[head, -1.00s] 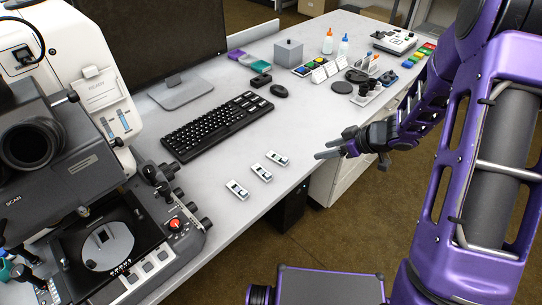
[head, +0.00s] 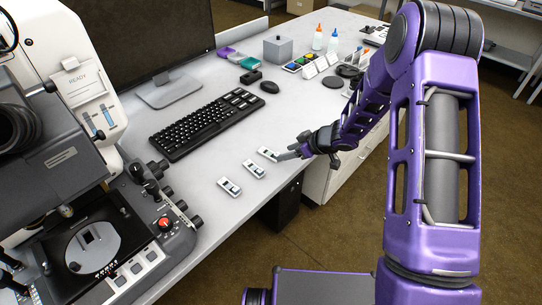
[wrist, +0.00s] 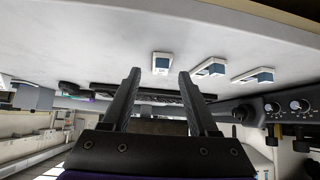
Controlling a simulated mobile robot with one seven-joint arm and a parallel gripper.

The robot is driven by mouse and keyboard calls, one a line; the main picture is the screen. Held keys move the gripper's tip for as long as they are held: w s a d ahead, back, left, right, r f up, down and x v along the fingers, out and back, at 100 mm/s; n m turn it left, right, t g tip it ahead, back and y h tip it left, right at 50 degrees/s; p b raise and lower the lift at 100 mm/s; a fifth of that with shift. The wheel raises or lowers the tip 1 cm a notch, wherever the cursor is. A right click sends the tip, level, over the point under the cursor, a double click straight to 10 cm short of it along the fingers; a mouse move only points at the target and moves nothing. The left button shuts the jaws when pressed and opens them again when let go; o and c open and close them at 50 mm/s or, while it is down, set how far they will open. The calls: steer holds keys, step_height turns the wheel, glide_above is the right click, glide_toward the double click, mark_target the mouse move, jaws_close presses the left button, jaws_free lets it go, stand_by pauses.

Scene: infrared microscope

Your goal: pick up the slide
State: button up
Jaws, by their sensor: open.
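Three small white slides with dark and blue markings lie in a slanting row on the bench: a near one (head: 230,187), a middle one (head: 254,169) and a far one (head: 267,153). My gripper (head: 282,154) is open and empty, its fingertips at the right end of the far slide. In the wrist view my gripper (wrist: 160,76) has its fingers apart, with one slide (wrist: 161,65) just beyond and between the tips. The other two slides (wrist: 209,68) (wrist: 253,77) lie to the right of the fingers. I cannot tell how high the fingertips are.
The microscope (head: 95,245) with its stage and knobs stands left of the slides. A black keyboard (head: 205,124) and a mouse (head: 269,87) lie behind them. The bench's front edge runs close by. A grey box (head: 278,50) and bottles (head: 318,38) stand farther back.

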steer(key=x, duration=0.4)
steer(key=shift+s+a+r+b, duration=0.1)
steer(key=shift+s+b, duration=0.05)
steer(key=shift+b, duration=0.15)
jaws_close()
step_height(320, 180, up, 10)
steer(key=p, duration=0.3)
